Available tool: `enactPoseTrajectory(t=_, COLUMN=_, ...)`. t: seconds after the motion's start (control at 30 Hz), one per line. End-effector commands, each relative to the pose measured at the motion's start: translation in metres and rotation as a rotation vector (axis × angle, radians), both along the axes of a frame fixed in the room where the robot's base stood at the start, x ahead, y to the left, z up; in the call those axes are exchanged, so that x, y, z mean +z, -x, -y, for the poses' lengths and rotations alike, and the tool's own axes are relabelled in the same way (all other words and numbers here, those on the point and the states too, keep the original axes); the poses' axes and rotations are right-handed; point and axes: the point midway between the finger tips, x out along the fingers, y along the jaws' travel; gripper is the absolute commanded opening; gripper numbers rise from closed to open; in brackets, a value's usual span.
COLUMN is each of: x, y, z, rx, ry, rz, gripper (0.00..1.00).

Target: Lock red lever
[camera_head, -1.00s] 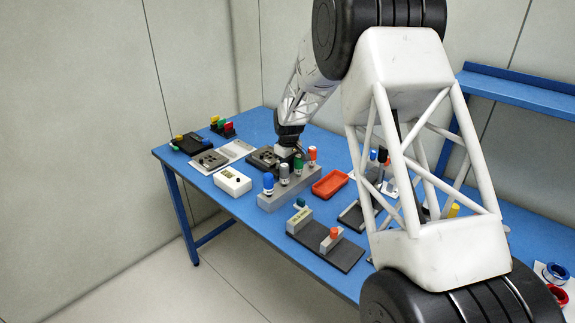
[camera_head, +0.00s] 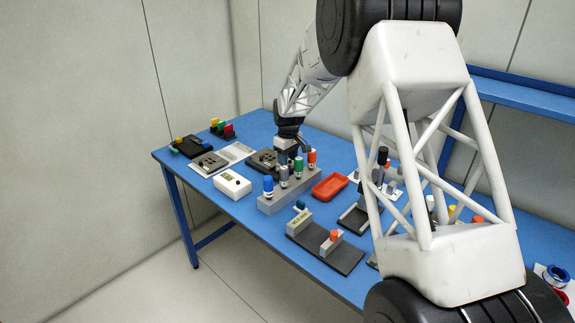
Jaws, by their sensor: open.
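Several small coloured parts stand on the blue table, and I cannot tell for sure which one is the red lever. A red upright piece (camera_head: 229,128) stands beside yellow and green ones on a dark base at the far left corner. An orange-red knob (camera_head: 334,235) sits on a grey block on a dark plate near the front edge. My gripper (camera_head: 288,152) is low over the table's back middle, just behind the grey tool block and beside a dark fixture (camera_head: 264,161). It is open; its fingertips are small and partly hidden by the tools.
The grey block (camera_head: 288,196) holds upright tools with blue, grey and orange tops. A red tray (camera_head: 330,186) lies to its right, a white box (camera_head: 232,184) to its left. My arm hides much of the table's right side. A raised blue shelf (camera_head: 520,95) stands at right.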

Motion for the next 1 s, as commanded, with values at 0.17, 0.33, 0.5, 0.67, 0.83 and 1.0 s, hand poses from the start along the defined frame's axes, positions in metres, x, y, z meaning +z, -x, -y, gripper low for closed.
enactPoseTrajectory(t=0.17, x=0.021, y=0.0, z=0.0, rx=0.0, ry=0.0, rz=0.0, gripper=0.45)
enactPoseTrajectory(t=0.33, x=0.033, y=0.001, z=0.001, rx=0.0, ry=0.001, rz=-0.001, gripper=0.45)
enactPoseTrajectory(t=0.5, x=0.036, y=0.001, z=0.001, rx=0.0, ry=0.0, rz=-0.001, gripper=0.45)
enactPoseTrajectory(t=0.67, x=0.036, y=0.001, z=0.001, rx=0.0, ry=0.0, rz=-0.001, gripper=0.45)
enactPoseTrajectory(t=0.83, x=0.035, y=0.0, z=-0.001, rx=0.002, ry=0.006, rz=-0.009, gripper=0.45)
enactPoseTrajectory(t=1.0, x=0.032, y=-0.005, z=-0.006, rx=0.008, ry=0.046, rz=-0.061, gripper=0.45)
